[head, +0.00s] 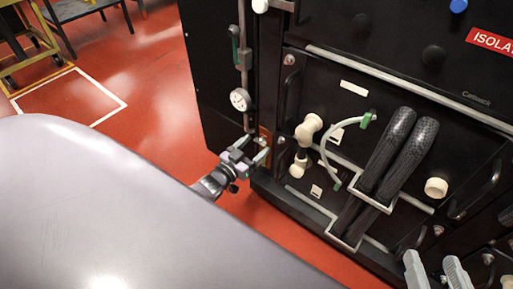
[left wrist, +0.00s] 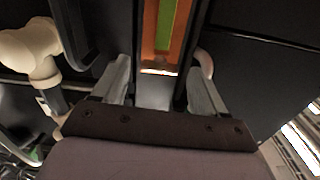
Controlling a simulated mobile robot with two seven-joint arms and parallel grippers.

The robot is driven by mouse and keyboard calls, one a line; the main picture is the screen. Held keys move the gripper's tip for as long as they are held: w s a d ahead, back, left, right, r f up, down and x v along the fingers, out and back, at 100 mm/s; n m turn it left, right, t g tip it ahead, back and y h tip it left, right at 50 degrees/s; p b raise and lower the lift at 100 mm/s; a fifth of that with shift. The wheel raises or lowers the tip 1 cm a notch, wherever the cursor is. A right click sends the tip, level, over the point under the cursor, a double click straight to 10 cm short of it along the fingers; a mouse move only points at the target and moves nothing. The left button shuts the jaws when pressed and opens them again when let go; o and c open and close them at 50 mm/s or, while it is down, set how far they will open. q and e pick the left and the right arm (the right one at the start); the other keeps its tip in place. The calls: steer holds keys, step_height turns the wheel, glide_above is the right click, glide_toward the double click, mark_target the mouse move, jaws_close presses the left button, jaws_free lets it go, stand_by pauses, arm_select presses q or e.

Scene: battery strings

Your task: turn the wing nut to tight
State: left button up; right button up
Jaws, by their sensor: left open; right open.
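My left gripper (head: 252,152) is open at the lower left edge of the black cabinet, close to an orange-brown strip (head: 265,138). In the left wrist view the spread fingers of the left gripper (left wrist: 157,82) stand either side of the lower end of this orange strip (left wrist: 149,40), which has a green band. A small bright piece (left wrist: 158,71) shows at its lower end; I cannot tell whether it is the wing nut. I see no clear wing nut in either view. My right gripper (head: 436,266) is open at the bottom right, its fingers partly in view.
A round white gauge (head: 240,99) hangs on a pipe above the left gripper. A cream pipe fitting (head: 308,130), a pale green hose (head: 325,155) and two thick black braided hoses (head: 400,150) are on the cabinet front.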

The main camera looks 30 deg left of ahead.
arm_select(q)
steer(key=shift+w, duration=0.75)
steer(key=c, duration=1.1)
steer(key=shift+o, duration=0.2)
